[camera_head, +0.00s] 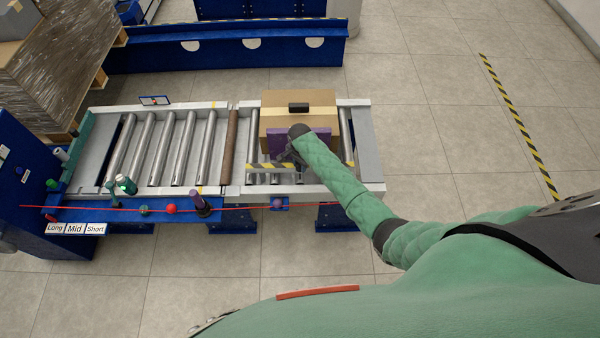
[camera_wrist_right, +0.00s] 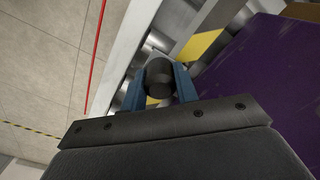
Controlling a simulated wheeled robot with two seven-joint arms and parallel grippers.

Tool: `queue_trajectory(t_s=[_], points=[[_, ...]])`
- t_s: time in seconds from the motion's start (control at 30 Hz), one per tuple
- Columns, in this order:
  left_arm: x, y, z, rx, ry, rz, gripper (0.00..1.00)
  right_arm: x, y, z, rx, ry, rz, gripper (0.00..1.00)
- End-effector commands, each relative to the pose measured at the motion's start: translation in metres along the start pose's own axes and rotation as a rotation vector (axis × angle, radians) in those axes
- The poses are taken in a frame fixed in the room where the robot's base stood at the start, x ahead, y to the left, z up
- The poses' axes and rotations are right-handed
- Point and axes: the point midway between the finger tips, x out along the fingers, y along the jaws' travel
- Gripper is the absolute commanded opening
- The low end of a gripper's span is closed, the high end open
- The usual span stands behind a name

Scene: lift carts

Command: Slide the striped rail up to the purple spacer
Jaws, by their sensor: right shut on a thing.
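The yellow-and-black striped rail (camera_head: 262,167) lies across the rollers on the near side of the carton. The purple spacer (camera_head: 279,143) stands against the carton's near face, beyond the rail. In the right wrist view the spacer (camera_wrist_right: 275,75) fills the right side, and a yellow part of the rail (camera_wrist_right: 200,45) shows left of it. I cannot tell whether the two touch. My right gripper (camera_head: 294,159) is at the rail's middle, partly hidden by its arm. In the wrist view its blue fingers (camera_wrist_right: 160,82) are shut on a dark round knob. My left gripper is not in view.
The cardboard carton (camera_head: 270,105) sits on the roller conveyor (camera_head: 216,192) with a black block (camera_head: 298,107) on top. Bare rollers (camera_head: 160,150) lie to the left.

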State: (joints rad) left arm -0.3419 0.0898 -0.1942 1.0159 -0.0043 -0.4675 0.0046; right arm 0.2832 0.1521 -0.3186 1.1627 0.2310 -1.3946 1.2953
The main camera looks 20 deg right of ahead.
Motion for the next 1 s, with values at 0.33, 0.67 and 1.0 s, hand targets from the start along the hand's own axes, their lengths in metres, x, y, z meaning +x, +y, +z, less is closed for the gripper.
queue_trajectory(t_s=[0.33, 0.67, 1.0], points=[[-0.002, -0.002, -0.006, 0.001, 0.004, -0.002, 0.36, 0.000, -0.003, -0.004, 0.000, 0.000, 0.001, 0.32], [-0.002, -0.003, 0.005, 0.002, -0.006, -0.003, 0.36, 0.000, -0.003, -0.003, 0.000, 0.000, 0.001, 0.52], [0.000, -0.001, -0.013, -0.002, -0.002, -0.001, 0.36, -0.026, -0.003, -0.004, 0.000, 0.001, -0.002, 0.52]])
